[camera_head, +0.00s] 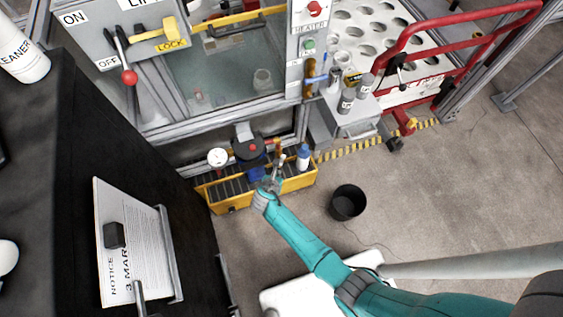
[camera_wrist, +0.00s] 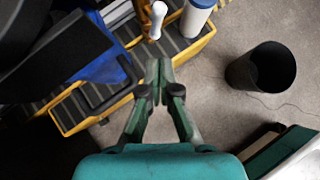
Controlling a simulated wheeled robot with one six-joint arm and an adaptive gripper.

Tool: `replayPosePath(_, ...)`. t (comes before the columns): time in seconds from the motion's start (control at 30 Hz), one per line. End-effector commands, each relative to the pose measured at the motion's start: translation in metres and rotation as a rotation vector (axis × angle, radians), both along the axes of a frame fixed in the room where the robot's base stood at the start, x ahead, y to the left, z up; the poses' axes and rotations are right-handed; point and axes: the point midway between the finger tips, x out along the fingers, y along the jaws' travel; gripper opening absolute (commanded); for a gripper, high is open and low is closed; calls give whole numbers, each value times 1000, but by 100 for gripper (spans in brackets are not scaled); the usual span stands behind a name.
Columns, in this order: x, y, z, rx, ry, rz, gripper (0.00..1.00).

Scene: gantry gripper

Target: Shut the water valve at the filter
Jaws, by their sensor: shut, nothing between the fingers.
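The water filter shows in the head view as a dark housing (camera_head: 249,147) with a red spot on top, above a yellow tray. A blue part (camera_head: 257,174) is below it; the wrist view shows a blue part (camera_wrist: 103,62) beside a large black shape. A short orange-brass pipe (camera_head: 274,143) leaves the filter on its right. A white handle-like piece (camera_wrist: 157,20) is ahead of my fingertips in the wrist view; I cannot tell whether it is the valve lever. My gripper (camera_wrist: 159,68) is shut and empty, just below this piece and apart from it. It hides part of the tray in the head view (camera_head: 273,180).
The yellow tray (camera_head: 232,207) has raised walls; a blue-capped bottle (camera_head: 303,158) stands at its right. A round gauge (camera_head: 218,157) is left of the filter. A black bucket (camera_head: 347,203) stands on the floor to the right. A dark cabinet (camera_head: 150,190) bounds the left.

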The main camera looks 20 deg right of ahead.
Motion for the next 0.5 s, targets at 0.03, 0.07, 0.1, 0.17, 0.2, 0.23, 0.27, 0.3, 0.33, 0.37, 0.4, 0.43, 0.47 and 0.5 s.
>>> replayPosePath(0.03,6,-3,-5,-1,0,-2,0)
replayPosePath(0.07,8,-5,-9,-1,2,-2,0)
replayPosePath(0.1,11,-7,-13,-1,1,-1,0)
replayPosePath(0.17,16,-11,-19,-1,2,-3,0)
replayPosePath(0.2,19,-13,-23,0,1,-3,0)
replayPosePath(0.23,21,-14,-26,-1,2,-3,0)
replayPosePath(0.27,24,-15,-28,-1,0,-2,0)
replayPosePath(0.3,26,-17,-32,-1,0,-2,0)
replayPosePath(0.33,28,-19,-35,0,2,-4,0)
replayPosePath(0.37,32,-21,-36,2,0,-4,0)
replayPosePath(0.4,38,-25,-36,1,-1,-4,0)
replayPosePath(0.43,41,-27,-36,1,-1,-4,0)
replayPosePath(0.47,45,-30,-37,1,-1,-4,0)
replayPosePath(0.5,49,-32,-37,1,-1,-3,0)
